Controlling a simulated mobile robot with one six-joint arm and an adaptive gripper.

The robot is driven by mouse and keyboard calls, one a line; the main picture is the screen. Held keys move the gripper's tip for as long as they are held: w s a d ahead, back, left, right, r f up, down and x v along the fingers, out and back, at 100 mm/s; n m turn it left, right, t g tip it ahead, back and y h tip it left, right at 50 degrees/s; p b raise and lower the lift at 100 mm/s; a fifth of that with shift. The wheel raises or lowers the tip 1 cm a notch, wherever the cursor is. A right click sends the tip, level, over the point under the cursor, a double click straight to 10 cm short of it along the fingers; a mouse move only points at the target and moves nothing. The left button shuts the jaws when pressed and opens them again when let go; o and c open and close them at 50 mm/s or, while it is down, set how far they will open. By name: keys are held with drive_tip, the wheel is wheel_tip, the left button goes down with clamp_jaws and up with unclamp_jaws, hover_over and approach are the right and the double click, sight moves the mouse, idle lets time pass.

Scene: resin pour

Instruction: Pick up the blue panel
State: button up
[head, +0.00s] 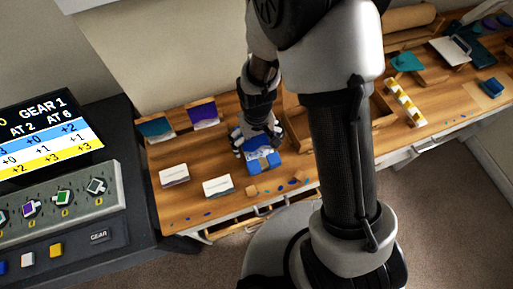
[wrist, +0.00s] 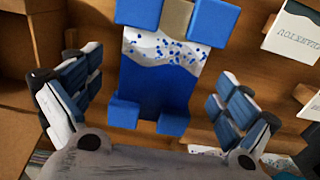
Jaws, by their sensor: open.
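The blue panel (wrist: 158,85) lies between my gripper's fingers in the wrist view. It is blue with a white wavy band and blue specks near its upper end. Blue blocks (wrist: 213,22) sit at its corners. In the head view the panel (head: 264,155) is on the wooden bench, partly hidden by my gripper (head: 258,143). My gripper (wrist: 158,75) is open, with one finger on each side of the panel and visible gaps between. I cannot tell the fingers' exact height over the bench.
A teal panel (head: 155,128) and a purple panel (head: 203,115) stand tilted at the bench's back left. Two white-topped cards or boxes (head: 174,175) (head: 217,186) lie in front. Small blue bits dot the bench's front edge. A control console (head: 60,215) stands left.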

drive_tip(key=shift+f, duration=0.5)
drive_tip(key=shift+r, duration=0.1)
drive_tip(key=shift+c, duration=0.4)
drive_tip(key=c, duration=1)
drive_tip(key=shift+r, duration=0.1)
